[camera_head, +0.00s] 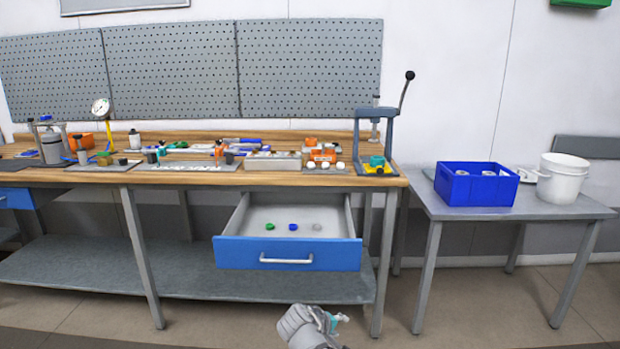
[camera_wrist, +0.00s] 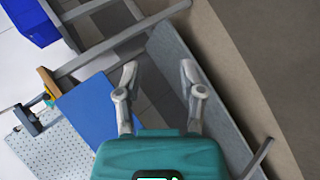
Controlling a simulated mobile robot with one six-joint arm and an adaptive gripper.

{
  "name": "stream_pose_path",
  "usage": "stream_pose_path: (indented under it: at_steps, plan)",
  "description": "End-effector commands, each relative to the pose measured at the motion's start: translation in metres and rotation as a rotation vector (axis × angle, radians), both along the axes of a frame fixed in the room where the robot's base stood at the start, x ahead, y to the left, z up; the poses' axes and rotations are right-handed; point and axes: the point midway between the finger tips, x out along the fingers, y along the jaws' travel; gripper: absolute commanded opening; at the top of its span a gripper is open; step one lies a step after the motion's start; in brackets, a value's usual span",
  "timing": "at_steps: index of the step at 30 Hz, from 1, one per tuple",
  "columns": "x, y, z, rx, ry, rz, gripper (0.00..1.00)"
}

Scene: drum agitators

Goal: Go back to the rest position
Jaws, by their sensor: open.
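My gripper (camera_head: 336,318) hangs low in front of the bench in the head view, below the open drawer and at the bottom edge of the picture. In the wrist view my gripper (camera_wrist: 159,70) has its two grey fingers spread apart with nothing between them. The teal gripper body fills the bottom of that view.
The bench (camera_head: 240,178) has an open blue-fronted drawer (camera_head: 288,254) holding green, blue and pale round pieces. A lever press (camera_head: 375,135) stands at the bench's right end. The side table (camera_head: 465,212) bears a blue crate (camera_head: 475,190) and white bucket (camera_head: 562,184). Floor at right is clear.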

Motion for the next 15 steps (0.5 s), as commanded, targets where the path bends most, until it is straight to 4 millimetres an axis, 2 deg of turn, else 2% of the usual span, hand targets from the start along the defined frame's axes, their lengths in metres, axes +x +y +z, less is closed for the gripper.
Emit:
stream_pose_path:
  at_steps: [1, 6, 15]
  plan:
    - [-0.006, -0.015, -0.007, 0.047, 0.028, -0.048, 0.51]
    - [-0.027, -0.046, -0.030, 0.211, 0.120, -0.191, 0.51]
    - [-0.067, -0.083, -0.058, 0.503, 0.273, -0.419, 0.51]
